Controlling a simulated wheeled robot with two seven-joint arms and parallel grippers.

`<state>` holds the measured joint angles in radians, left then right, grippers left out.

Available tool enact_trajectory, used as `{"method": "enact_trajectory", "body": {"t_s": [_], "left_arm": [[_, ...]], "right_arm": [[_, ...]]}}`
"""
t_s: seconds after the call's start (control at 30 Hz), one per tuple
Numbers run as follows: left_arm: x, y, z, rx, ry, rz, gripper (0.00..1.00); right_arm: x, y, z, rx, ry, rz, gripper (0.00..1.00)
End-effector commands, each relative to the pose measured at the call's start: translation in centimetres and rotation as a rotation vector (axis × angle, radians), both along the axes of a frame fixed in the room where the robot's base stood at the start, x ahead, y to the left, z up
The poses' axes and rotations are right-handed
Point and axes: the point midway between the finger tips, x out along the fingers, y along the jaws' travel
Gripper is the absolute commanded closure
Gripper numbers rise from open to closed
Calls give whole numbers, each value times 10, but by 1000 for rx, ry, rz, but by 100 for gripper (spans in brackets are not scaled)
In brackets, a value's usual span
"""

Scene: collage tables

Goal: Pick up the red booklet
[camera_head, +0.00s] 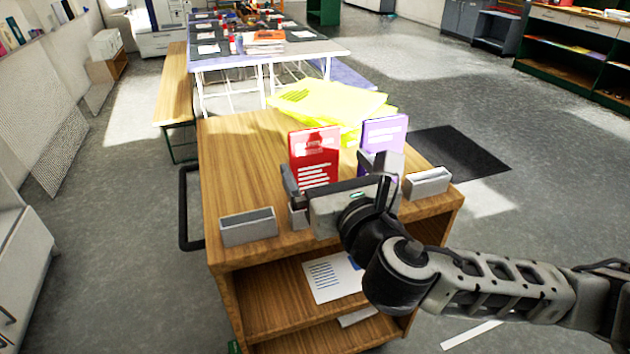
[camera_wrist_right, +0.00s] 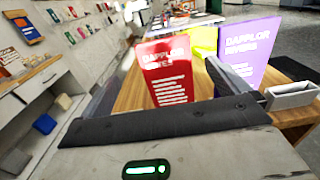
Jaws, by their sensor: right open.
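The red booklet (camera_head: 315,155) stands upright on the wooden cart (camera_head: 235,155) near its front edge. My right gripper (camera_head: 345,180) is open in front of it, with one finger near the booklet's left side and the other near the purple booklet (camera_head: 384,134). The gripper hides the lower part of both booklets. In the right wrist view the red booklet (camera_wrist_right: 166,75) stands just beyond the gripper body, and the purple booklet (camera_wrist_right: 247,45) is to its right. I cannot tell whether a finger touches either booklet. My left gripper does not show.
Grey empty holders stand at the cart's front left (camera_head: 248,227) and right (camera_head: 427,183). Yellow trays (camera_head: 325,101) lie behind the booklets. A paper sheet (camera_head: 334,277) lies on the cart's lower shelf. The cart top's left side is clear.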

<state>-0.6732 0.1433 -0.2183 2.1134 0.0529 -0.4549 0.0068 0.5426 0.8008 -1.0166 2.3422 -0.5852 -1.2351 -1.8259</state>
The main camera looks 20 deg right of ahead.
Motion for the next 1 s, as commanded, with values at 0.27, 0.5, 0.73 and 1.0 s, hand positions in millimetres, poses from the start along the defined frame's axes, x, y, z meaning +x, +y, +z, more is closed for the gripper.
{"method": "enact_trajectory", "body": {"t_s": [0.27, 0.5, 0.73, 1.0], "left_arm": [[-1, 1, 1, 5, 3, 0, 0], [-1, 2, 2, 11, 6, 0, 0], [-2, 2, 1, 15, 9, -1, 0], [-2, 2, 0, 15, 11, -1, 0]], "right_arm": [[31, 1, 1, 3, 0, 0, 0], [61, -5, 0, 2, 0, -3, 0], [83, -4, -1, 3, 1, 1, 0], [83, -4, -1, 3, 1, 1, 14]]}}
